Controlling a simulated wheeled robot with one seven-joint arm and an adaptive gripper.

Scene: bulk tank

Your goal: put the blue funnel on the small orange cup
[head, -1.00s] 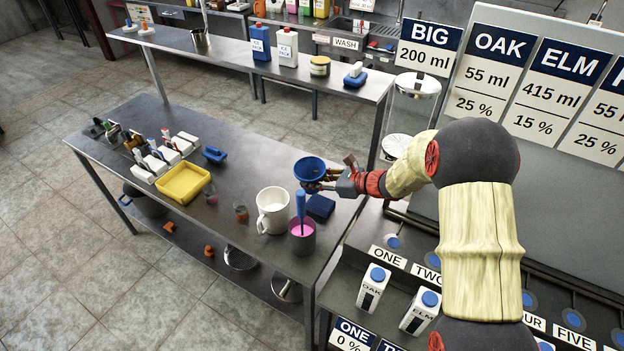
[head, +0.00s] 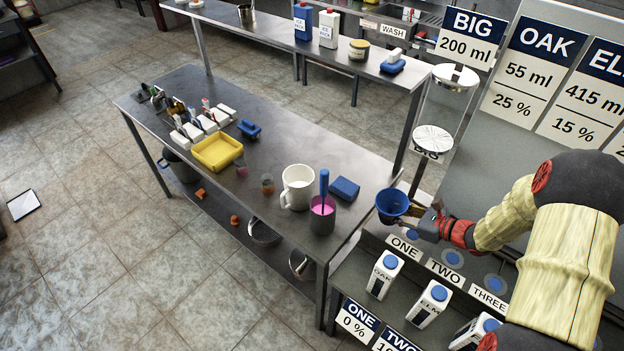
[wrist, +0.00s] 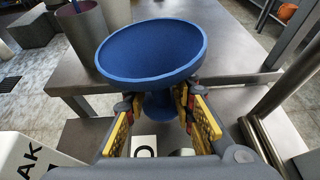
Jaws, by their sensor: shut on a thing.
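The blue funnel (head: 392,203) is held wide mouth up, just off the right end of the metal table. My gripper (head: 420,214) is shut on it. In the wrist view the funnel (wrist: 150,48) fills the upper middle, and my gripper's yellow-padded fingers (wrist: 160,104) close on its narrow lower part. A small clear cup with an orange tint (head: 267,184) stands on the table left of the white mug. Two small orange pieces (head: 200,193) (head: 235,220) lie on the lower shelf. I cannot tell for certain which is the small orange cup.
The white mug (head: 297,188), a grey cup of pink liquid with a blue handle (head: 322,217) and a blue block (head: 345,189) stand near the table's right end. A yellow tray (head: 217,152) lies farther left. Cartons (head: 384,274) stand in the rack below my gripper.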

